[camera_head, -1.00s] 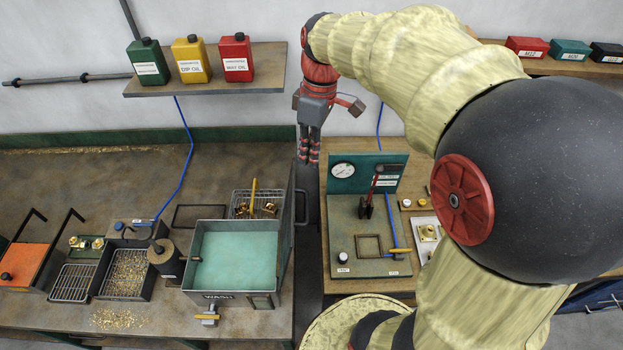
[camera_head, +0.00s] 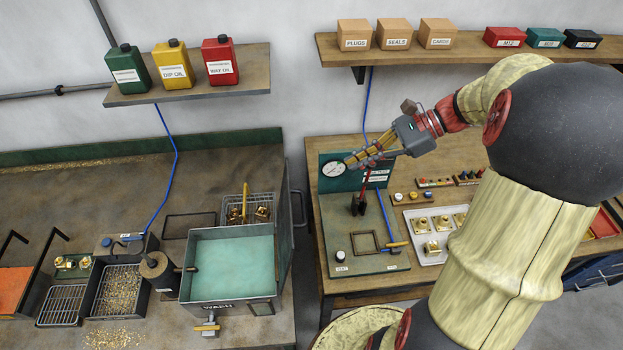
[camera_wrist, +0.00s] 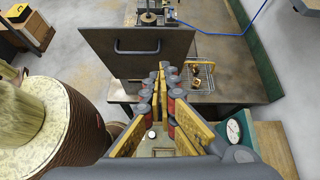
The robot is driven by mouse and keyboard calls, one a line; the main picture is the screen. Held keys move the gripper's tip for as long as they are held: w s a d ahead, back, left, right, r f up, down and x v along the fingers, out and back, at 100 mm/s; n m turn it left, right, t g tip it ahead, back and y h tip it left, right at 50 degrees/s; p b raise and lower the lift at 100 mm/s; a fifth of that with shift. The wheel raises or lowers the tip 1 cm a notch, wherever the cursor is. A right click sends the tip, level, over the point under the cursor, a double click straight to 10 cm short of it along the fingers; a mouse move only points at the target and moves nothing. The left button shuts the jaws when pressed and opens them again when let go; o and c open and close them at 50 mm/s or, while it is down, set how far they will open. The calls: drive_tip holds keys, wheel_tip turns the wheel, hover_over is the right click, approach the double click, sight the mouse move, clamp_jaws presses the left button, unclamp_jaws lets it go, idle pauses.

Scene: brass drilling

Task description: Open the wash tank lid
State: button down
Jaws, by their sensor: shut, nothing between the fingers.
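The wash tank (camera_head: 207,308) stands on the left bench, with its teal inside open to view. Its grey lid (camera_head: 285,225) appears to stand upright along the tank's right side, its handle (camera_head: 301,207) facing right. The lid (camera_wrist: 137,45) also shows in the wrist view, with the handle across its face. My gripper (camera_head: 351,161) is shut and empty, above the right bench by the gauge panel, pointing left. It is right of the lid and apart from it. In the wrist view its fingers (camera_wrist: 167,78) lie together, below and right of the handle.
The gauge panel (camera_head: 335,182) with its lever (camera_head: 362,195) is just beneath my gripper. A wire basket (camera_head: 262,198) with brass parts sits behind the tank. Shelves with bottles (camera_head: 173,65) and boxes (camera_head: 396,35) hang above. A gap separates the benches.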

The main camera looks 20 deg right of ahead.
drive_tip(key=p, duration=0.2)
approach(287, 184)
drive_tip(key=w+a+f, duration=0.1)
drive_tip(key=a+f, duration=0.2)
drive_tip(key=f, duration=0.2)
drive_tip(key=shift+w+f+m, duration=0.2)
drive_tip(key=shift+f+m, duration=0.05)
drive_tip(key=shift+m, duration=0.15)
drive_tip(key=shift+a, duration=0.15)
drive_tip(key=shift+g+h, duration=0.4)
drive_tip(key=shift+h, duration=0.4)
drive_tip(key=a+p, duration=0.1)
drive_tip(key=w+a+r+p, duration=0.1)
drive_tip(key=a, duration=0.1)
drive_tip(key=a+p, duration=0.1)
drive_tip(key=shift+w+a+r, duration=0.15)
drive_tip(key=shift+a+r, duration=0.1)
drive_tip(key=shift+r, duration=0.05)
drive_tip(key=shift+w+a+f+p, duration=0.1)
drive_tip(key=shift+w+a+p, duration=0.15)
drive_tip(key=shift+a+p, duration=0.25)
